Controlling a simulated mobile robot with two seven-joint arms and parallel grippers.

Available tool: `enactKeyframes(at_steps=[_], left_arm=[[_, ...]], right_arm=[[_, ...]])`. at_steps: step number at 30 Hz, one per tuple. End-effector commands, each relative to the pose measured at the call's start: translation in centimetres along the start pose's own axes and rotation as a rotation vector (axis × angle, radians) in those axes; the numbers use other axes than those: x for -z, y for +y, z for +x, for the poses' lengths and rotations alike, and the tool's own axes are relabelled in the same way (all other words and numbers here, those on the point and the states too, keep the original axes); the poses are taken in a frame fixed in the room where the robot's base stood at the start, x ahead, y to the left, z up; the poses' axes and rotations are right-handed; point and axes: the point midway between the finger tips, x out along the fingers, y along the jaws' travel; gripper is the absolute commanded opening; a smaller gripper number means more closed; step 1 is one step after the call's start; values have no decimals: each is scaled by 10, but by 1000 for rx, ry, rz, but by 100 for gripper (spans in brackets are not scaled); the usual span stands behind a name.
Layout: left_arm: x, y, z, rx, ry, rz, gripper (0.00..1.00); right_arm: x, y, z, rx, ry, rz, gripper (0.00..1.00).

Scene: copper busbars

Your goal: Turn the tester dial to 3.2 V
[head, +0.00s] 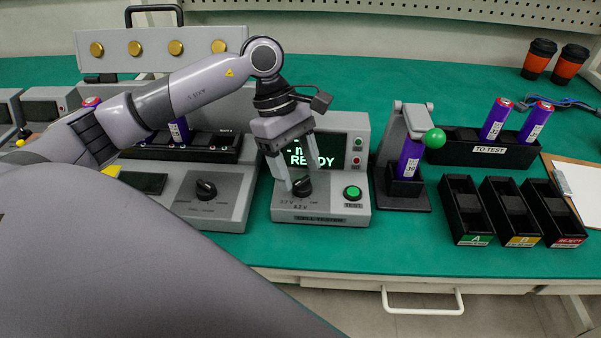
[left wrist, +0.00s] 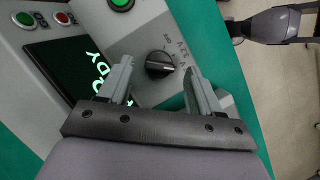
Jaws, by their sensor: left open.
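The cell tester (head: 361,205) is a grey box with a dark screen that shows green text, partly hidden by my gripper, with "READY" legible. Its black dial (head: 302,187) is on the sloped front panel, left of the green TEST button (head: 352,192). Voltage marks surround the dial, partly hidden. My left gripper (head: 293,186) points down over the dial. In the left wrist view, the dial (left wrist: 159,65) lies just beyond and between the open fingers (left wrist: 160,75). I see no finger touching it. The dial's exact setting cannot be read. My right gripper is not in the head view.
Another grey unit with a similar black knob (head: 206,188) stands just left of the tester. A stand with a green ball lever (head: 433,139) and a purple cell is to the right. Three black bins (head: 510,212) and a TO TEST rack (head: 460,152) stand farther right.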

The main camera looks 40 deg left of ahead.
Motion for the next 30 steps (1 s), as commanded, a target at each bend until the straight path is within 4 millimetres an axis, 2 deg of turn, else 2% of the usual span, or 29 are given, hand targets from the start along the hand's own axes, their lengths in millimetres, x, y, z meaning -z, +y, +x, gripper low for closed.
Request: enactKeyframes(at_steps=[1,6,14,19,30], left_arm=[[0,0,7,4,-1,0,64],[0,0,18,0,-1,-1,64],[0,0,19,0,-2,-1,64],[0,0,19,0,-2,-1,9],[0,0,20,-19,-3,-45,8]], right_arm=[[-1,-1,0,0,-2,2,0],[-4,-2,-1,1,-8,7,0],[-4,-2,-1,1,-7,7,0],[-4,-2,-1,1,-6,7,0],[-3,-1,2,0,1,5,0]])
